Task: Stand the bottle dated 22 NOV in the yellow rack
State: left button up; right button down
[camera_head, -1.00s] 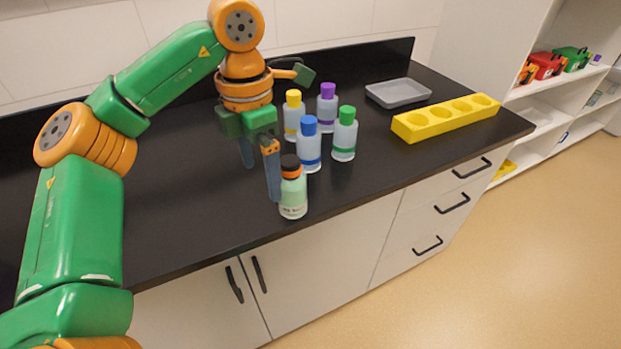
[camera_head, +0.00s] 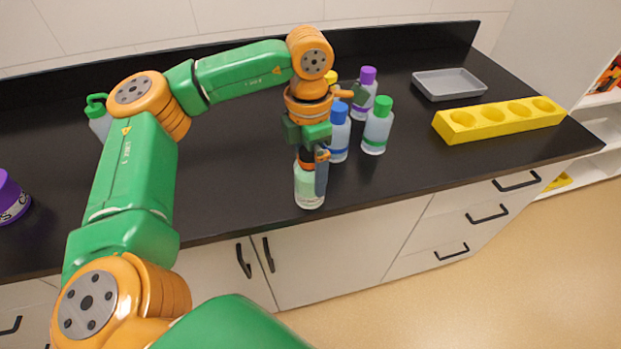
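The other finger is hidden, so I cannot tell whether the gripper grips the bottle. The yellow rack (camera_head: 487,123) lies at the right of the counter, and its several round holes look empty. My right gripper is not in view.
Bottles with blue (camera_head: 338,135), green (camera_head: 377,128) and purple (camera_head: 365,92) caps stand just right of my gripper; a yellow-capped one is mostly hidden. A grey tray (camera_head: 449,85) lies behind the rack. A purple object (camera_head: 10,198) and a green-topped container (camera_head: 98,118) are at left.

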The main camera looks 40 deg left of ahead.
pick_arm(q)
grip_shut()
jog(key=shift+r, duration=0.15)
